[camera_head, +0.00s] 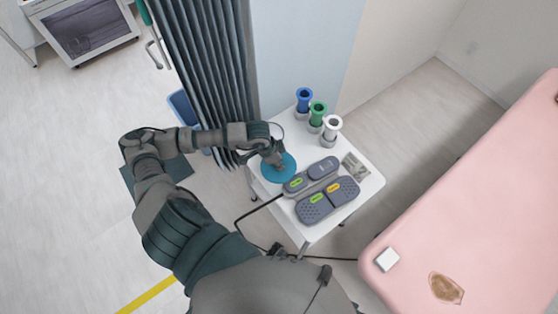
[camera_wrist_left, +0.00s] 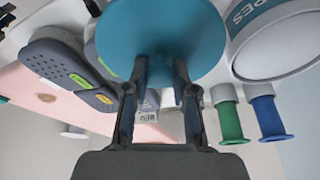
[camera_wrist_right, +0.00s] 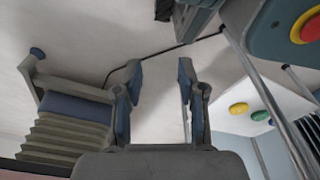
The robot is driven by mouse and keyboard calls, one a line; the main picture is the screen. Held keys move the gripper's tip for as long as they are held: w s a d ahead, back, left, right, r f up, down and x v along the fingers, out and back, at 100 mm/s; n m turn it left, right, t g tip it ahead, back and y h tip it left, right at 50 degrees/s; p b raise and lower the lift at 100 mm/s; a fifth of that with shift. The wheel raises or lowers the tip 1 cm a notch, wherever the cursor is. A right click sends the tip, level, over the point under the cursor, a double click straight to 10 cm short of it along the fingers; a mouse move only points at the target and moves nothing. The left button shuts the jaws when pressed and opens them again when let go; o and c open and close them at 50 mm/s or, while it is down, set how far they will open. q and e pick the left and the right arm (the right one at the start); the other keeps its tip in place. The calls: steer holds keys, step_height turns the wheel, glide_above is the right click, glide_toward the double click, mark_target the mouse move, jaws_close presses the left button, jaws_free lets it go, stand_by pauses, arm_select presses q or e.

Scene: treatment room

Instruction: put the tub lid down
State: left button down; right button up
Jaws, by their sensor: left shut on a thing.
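The blue round tub lid (camera_head: 289,171) is over the left part of the white table, left of the grey foot pedals. My left gripper (camera_head: 277,162) is shut on it from above; the lid also shows between the fingers in the left wrist view (camera_wrist_left: 165,28). I cannot tell whether the lid touches the tabletop. The white wipes tub (camera_wrist_left: 275,48) stands beside the lid, its rim partly hidden behind my gripper in the head view. My right gripper (camera_wrist_right: 160,88) is open and empty in its wrist view, away from the lid.
The white table (camera_head: 357,205) holds grey pedals (camera_head: 328,199) and blue, green and white-topped holders (camera_head: 317,113). A pink couch (camera_head: 480,210) is at right, a grey curtain (camera_head: 205,60) behind my left arm. A cable runs by the table's front-left edge.

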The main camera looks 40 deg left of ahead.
mark_target(269, 168)
arm_select(q)
steer(key=shift+f+b, duration=0.25)
steer(key=shift+b, duration=0.05)
steer(key=c, duration=0.9)
jaws_free()
arm_select(e)
steer(key=shift+w+a+r, duration=0.1)
steer(key=shift+w+r, duration=0.8)
arm_select(q)
steer(key=shift+r, duration=0.15)
steer(key=shift+w+p+v, duration=0.2)
steer(key=shift+p+v, duration=0.7)
steer(key=shift+v, duration=0.05)
steer(key=v, duration=1.1)
steer(key=shift+s, duration=0.1)
arm_select(e)
steer(key=f, duration=0.1)
steer(key=s+f, duration=0.2)
steer(key=shift+s+d, duration=0.25)
